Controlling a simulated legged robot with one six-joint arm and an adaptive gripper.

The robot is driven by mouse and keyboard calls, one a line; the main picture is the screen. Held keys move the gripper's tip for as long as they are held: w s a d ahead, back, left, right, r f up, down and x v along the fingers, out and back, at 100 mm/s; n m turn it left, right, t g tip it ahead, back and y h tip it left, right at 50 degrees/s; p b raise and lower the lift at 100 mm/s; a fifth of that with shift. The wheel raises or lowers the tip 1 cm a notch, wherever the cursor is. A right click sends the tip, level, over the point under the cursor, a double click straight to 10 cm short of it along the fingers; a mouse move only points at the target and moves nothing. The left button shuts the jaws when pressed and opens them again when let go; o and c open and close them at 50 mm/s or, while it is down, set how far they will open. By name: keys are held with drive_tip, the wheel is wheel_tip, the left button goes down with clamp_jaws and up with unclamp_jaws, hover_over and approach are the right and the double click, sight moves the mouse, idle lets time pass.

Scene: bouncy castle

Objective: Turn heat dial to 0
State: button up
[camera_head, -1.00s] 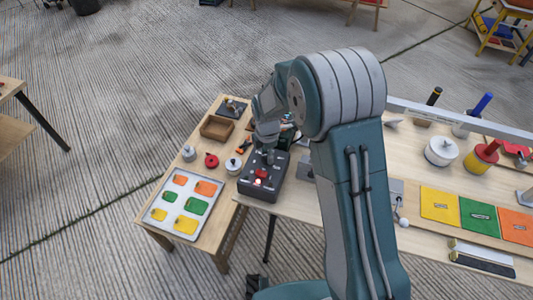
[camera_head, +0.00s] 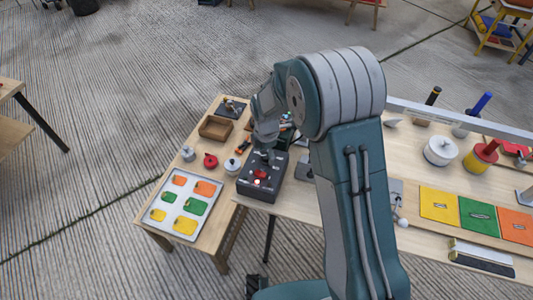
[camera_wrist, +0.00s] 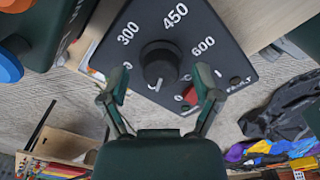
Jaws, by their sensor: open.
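The heat dial (camera_wrist: 160,62) is a round black knob on a dark panel (camera_wrist: 205,40) printed with 300, 450 and 600. A small white mark shows at the knob's lower edge. Part of the scale is hidden behind the fingers. My gripper (camera_wrist: 160,88) is open, its two fingers apart on either side below the knob in the wrist view; I cannot tell whether they touch it. In the head view my gripper (camera_head: 265,153) is over the far part of the dark control box (camera_head: 262,192), hiding the dial.
A red knob (camera_wrist: 190,95) sits on the panel near the right finger. A tray of coloured pieces (camera_head: 157,227), a wooden box (camera_head: 216,128) and a red round part (camera_head: 211,161) are left of the control box. Coloured squares (camera_head: 440,205) lie on the right table.

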sight(266, 154)
wheel_tip(266, 154, up, 12)
drive_tip(key=shift+f, duration=0.15)
idle(0.6)
drive_tip(key=s+d+r+m+t, duration=0.2)
drive_tip(key=s+d+r+m, duration=0.6)
drive_tip(key=s+r+m, duration=0.3)
drive_tip(key=s+d+r+m+t, duration=0.1)
drive_tip(key=s+d+r+m, duration=0.1)
drive_tip(key=s+m, duration=0.4)
drive_tip(key=s+d+r+m+t, duration=0.2)
drive_tip(key=s+d+m, duration=0.2)
drive_tip(key=s+m, duration=0.2)
drive_tip(key=s, duration=0.2)
drive_tip(key=shift+s+d+t, duration=0.15)
drive_tip(key=shift+s+t, duration=0.15)
drive_tip(key=shift+s, duration=0.1)
